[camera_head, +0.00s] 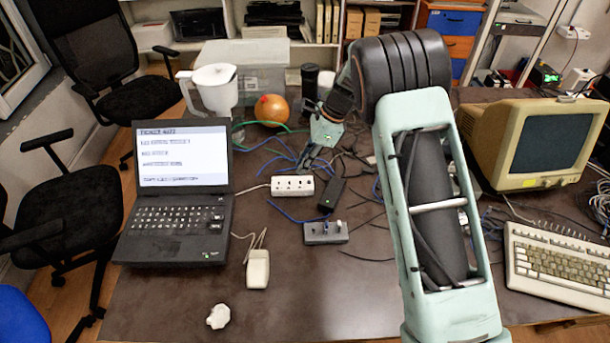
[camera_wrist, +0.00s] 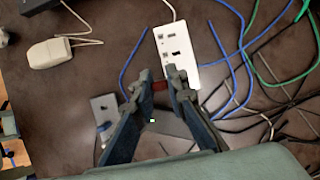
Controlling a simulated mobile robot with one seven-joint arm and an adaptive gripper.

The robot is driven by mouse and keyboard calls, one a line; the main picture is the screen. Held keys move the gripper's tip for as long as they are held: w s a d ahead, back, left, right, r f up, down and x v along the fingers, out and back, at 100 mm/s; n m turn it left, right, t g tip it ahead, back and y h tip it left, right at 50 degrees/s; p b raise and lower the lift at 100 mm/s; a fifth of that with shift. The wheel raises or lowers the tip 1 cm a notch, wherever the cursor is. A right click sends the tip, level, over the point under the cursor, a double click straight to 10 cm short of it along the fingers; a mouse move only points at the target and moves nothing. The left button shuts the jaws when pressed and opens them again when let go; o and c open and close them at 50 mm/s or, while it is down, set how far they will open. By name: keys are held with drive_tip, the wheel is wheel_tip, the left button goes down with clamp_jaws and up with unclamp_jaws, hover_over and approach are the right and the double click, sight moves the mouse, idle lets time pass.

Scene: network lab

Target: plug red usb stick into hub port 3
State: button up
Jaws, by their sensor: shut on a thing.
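My gripper (camera_head: 308,162) is shut on the red USB stick, above the middle of the table. In the wrist view a small part of the red stick (camera_wrist: 160,86) shows between the fingertips; the rest is hidden by the fingers, and I cannot make it out in the head view. A white block with several port-like openings (camera_head: 292,186), which looks like the hub, lies just below the gripper. In the wrist view the white block (camera_wrist: 175,52) lies just beyond the fingertips. The stick appears apart from it, though the height gap is hard to tell.
A grey block (camera_head: 326,233) with a blue-ended stick stands in front of the white block. A black adapter (camera_head: 332,192) lies beside it. Blue and black cables spread behind and to the right. A laptop (camera_head: 180,190), mouse (camera_head: 258,268) and orange ball (camera_head: 271,110) are around.

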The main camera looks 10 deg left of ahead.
drive_tip(key=shift+w+a+f, duration=0.85)
drive_tip(key=shift+w, duration=0.5)
drive_tip(key=b, duration=0.3)
hover_over(296, 183)
drive_tip(key=d, duration=0.1)
drive_tip(key=shift+w+d+f, duration=0.1)
drive_tip(key=shift+f, duration=1.05)
drive_tip(key=shift+w+d+f, duration=0.1)
drive_tip(key=shift+f, duration=1)
drive_tip(key=shift+f+b, duration=0.4)
drive_tip(key=shift+f, duration=0.55)
drive_tip(key=o, duration=0.8)
drive_tip(key=shift+o, duration=0.2)
drive_tip(key=shift+r, duration=0.1)
drive_tip(key=v, duration=1.2)
drive_tip(key=shift+w, duration=0.1)
